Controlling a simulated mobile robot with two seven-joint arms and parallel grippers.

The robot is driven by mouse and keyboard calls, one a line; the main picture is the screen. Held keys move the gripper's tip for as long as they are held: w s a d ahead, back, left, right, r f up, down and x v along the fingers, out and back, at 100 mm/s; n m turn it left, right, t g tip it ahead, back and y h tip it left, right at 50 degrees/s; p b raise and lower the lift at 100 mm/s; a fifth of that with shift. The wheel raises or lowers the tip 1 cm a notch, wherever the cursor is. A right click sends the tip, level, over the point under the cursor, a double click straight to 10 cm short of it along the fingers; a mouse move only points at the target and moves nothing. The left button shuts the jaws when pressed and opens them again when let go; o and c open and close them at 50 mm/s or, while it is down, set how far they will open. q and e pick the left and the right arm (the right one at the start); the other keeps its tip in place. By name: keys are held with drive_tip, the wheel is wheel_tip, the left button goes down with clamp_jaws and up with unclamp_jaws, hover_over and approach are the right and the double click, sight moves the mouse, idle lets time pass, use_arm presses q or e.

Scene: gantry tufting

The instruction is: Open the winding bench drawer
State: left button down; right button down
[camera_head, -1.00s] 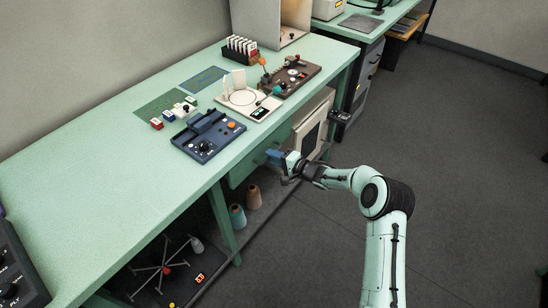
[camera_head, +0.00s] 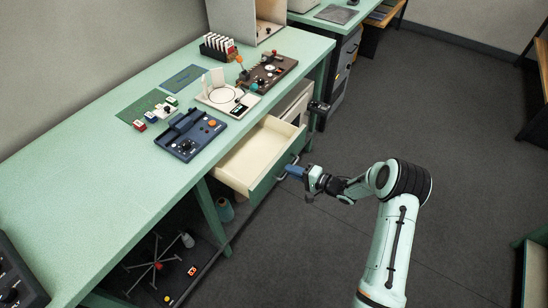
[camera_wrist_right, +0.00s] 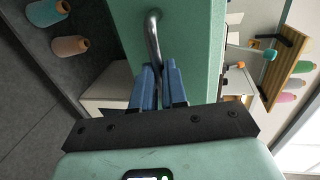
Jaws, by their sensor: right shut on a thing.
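The winding bench drawer (camera_head: 243,160) is pulled out from under the green bench top. Its pale inside shows and looks empty. Its green front also shows in the right wrist view (camera_wrist_right: 195,35). A curved metal handle (camera_wrist_right: 153,40) is on the front. My right gripper (camera_head: 287,170) is at the handle, and its blue fingers are shut on it; the fingers also show in the right wrist view (camera_wrist_right: 157,85). My left gripper is not in view.
On the bench (camera_head: 90,190) stand a blue control box (camera_head: 190,135), a cream round-plate device (camera_head: 226,95), a brown panel (camera_head: 268,70) and a card rack (camera_head: 217,46). Thread cones (camera_head: 225,210) and a spoked stand (camera_head: 157,265) are below. The grey floor at the right is open.

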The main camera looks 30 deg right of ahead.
drive_tip(key=f+p+v, duration=0.1)
drive_tip(key=f+v, duration=0.1)
drive_tip(key=v, duration=1)
drive_tip(key=shift+s+d+f, duration=0.15)
drive_tip(key=shift+f, duration=0.1)
drive_tip(key=c, duration=1.2)
unclamp_jaws()
drive_tip(key=v, duration=1.3)
drive_tip(key=shift+s+d+b, duration=0.15)
drive_tip(key=shift+b, duration=0.2)
